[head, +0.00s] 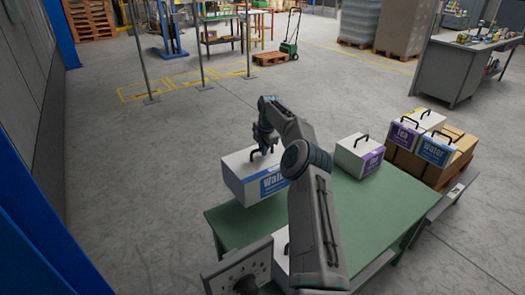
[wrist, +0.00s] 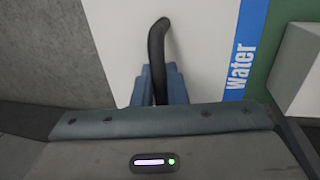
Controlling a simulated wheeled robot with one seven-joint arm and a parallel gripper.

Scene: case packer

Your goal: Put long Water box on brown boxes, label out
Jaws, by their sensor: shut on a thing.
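The long Water box (head: 248,176), white with a blue label, hangs at the left end of the green table. Its label faces the lower right in the head view. My gripper (head: 265,148) is shut on its black handle, and the handle also shows between the blue fingers in the wrist view (wrist: 158,62). The Water label (wrist: 242,60) runs along the box's right edge there. The brown boxes (head: 455,160) stand at the right beyond the table, with a smaller Water box (head: 436,149), a Tea box (head: 405,133) and a yellow-marked box (head: 430,118) on top.
A white box with a purple label (head: 359,156) stands on the green table (head: 350,205) near its far right end. Another white box (head: 281,250) is partly hidden by my arm at the near side. Thin posts (head: 140,60) stand behind.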

